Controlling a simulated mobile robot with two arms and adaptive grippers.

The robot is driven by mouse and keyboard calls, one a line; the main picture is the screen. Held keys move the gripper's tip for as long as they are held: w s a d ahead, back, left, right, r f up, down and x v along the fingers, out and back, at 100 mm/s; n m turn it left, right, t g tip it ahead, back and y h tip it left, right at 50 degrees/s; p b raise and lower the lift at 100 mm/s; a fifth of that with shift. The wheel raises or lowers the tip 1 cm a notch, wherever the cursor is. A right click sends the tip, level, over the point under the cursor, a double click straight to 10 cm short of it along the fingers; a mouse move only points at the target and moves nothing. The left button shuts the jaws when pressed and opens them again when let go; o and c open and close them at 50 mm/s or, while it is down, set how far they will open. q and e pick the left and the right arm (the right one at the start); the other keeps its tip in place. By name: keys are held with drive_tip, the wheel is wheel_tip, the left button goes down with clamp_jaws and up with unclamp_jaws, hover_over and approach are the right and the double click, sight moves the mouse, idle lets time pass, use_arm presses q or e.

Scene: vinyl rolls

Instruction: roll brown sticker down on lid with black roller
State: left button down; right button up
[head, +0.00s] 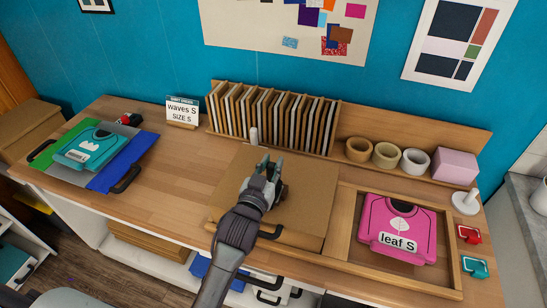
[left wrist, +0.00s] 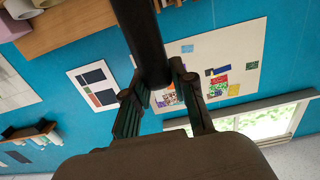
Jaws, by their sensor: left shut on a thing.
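My left gripper (head: 264,172) is over the brown board-like lid (head: 308,185) in the middle of the table. It is shut on a dark object, which looks like the black roller (left wrist: 150,45); in the left wrist view this runs up from between the fingertips (left wrist: 170,92). In the head view the gripper mostly hides the roller, and I cannot tell whether it touches the lid. The lid's top is plain brown with a dark handle at its front edge. I cannot make out a separate edge of the brown sticker on it. My right gripper is not in view.
A wooden frame (head: 343,222) with a pink shirt piece (head: 398,228) lies right of the lid. A slotted rack (head: 270,118), tape rolls (head: 387,155) and a pink block (head: 456,166) stand behind. Coloured boards (head: 112,176) lie left. The table between them and the lid is clear.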

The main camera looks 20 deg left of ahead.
use_arm(q)
drive_tip(key=shift+s, duration=0.8)
drive_tip(key=shift+w, duration=0.1)
drive_tip(key=shift+w+d+b, duration=0.1)
drive_tip(key=shift+w+b, duration=0.25)
drive_tip(key=shift+w, duration=3)
drive_tip(key=shift+s+p, duration=0.5)
drive_tip(key=shift+s, duration=0.25)
drive_tip(key=shift+s+p, duration=0.45)
drive_tip(key=shift+s, duration=0.55)
drive_tip(key=shift+r, duration=0.1)
